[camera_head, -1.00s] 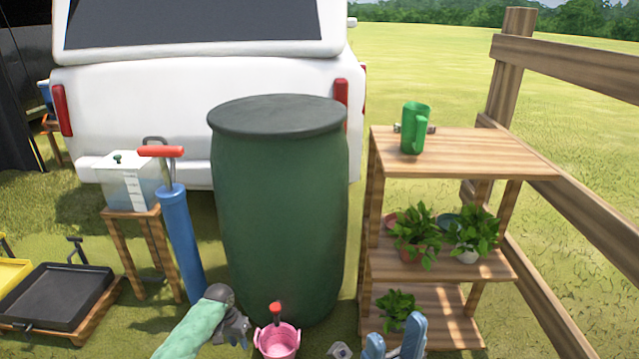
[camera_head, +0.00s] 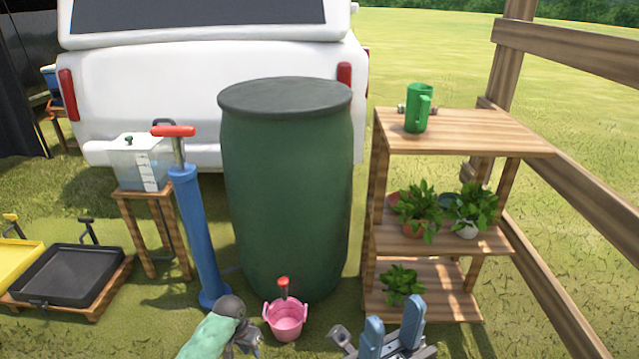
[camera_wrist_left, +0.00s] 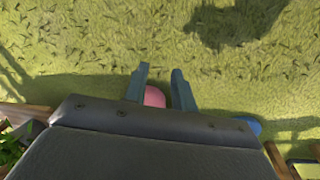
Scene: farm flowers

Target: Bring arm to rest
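My left gripper (camera_head: 247,340) is at the bottom of the head view, at the end of a green-sleeved forearm, just left of a pink bucket. Its fingertips are hard to make out there. In the left wrist view its two grey-blue fingers (camera_wrist_left: 160,70) are apart with nothing held between them. The pink bucket also shows beyond them (camera_wrist_left: 155,97), partly hidden. My right gripper (camera_head: 393,311) is at the bottom centre-right, in front of the shelf. Its two blue fingers point up and stand apart, empty.
The pink bucket (camera_head: 287,322) with a red-handled tool stands before a green barrel (camera_head: 285,190). A blue pump (camera_head: 193,230) stands left of it. A wooden shelf (camera_head: 470,133) holds potted plants and a green mug (camera_head: 417,108). A black tray (camera_head: 62,274) lies far left.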

